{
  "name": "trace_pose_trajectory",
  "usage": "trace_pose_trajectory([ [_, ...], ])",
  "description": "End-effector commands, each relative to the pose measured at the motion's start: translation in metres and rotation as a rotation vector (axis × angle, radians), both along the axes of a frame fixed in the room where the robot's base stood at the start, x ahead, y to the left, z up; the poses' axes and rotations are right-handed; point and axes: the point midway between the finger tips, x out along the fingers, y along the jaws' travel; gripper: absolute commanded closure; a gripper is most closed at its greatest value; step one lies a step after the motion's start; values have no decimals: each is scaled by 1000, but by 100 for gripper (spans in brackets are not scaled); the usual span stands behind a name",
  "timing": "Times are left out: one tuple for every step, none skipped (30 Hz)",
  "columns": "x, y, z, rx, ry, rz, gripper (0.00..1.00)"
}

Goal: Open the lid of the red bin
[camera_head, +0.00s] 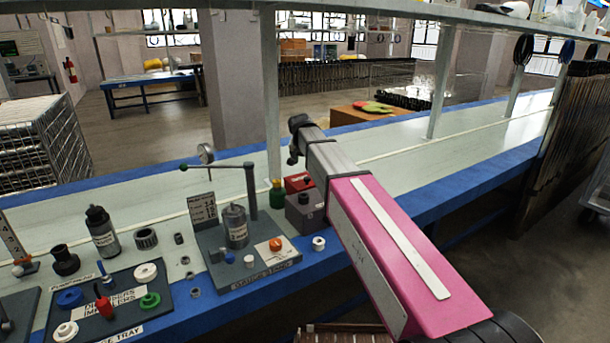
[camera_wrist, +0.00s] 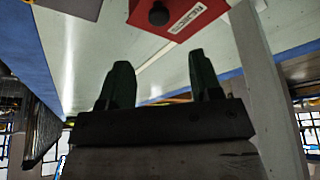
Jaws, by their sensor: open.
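The red bin (camera_head: 296,183) stands on the bench, partly hidden behind my arm in the head view. In the wrist view, its red lid (camera_wrist: 185,8) shows at the top edge, with a round black knob (camera_wrist: 158,14) and a white label that seems to read REJECT. The lid looks closed, but the frame cuts off part of it. My gripper (camera_wrist: 160,78) is open, with its two dark fingers apart and nothing between them. The knob is beyond the fingertips, apart from them. In the head view, the fingers are hard to make out.
A grey box (camera_head: 305,212) stands just in front of the red bin, and a green bottle (camera_head: 277,194) beside it. A stand with a lever and gauge (camera_head: 238,235) is to the left. A shelf post (camera_wrist: 268,85) rises close to my gripper. The bench farther right is mostly clear.

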Motion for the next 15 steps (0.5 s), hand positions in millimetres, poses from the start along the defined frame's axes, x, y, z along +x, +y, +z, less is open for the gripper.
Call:
trace_pose_trajectory([
  [2, 0, -4, -1, 1, 0, 42],
  [3, -1, -8, -1, 1, 0, 42],
  [5, -1, -12, -1, 1, 0, 42],
  [7, -2, -17, -1, 2, 0, 42],
  [9, -2, -21, -1, 2, 0, 42],
  [11, -3, -27, -1, 2, 0, 42],
  [14, -3, -32, -1, 2, 0, 42],
  [16, -3, -38, -1, 2, 0, 42],
  [19, -4, -44, -1, 2, -1, 42],
  [21, -4, -49, -1, 2, -1, 42],
  [23, -5, -54, -1, 2, 0, 42],
  [26, -5, -61, -1, 2, 0, 42],
  [27, -5, -65, -1, 2, 0, 42],
  [29, -6, -70, -1, 2, 0, 42],
  [31, -6, -75, -1, 2, 0, 42],
])
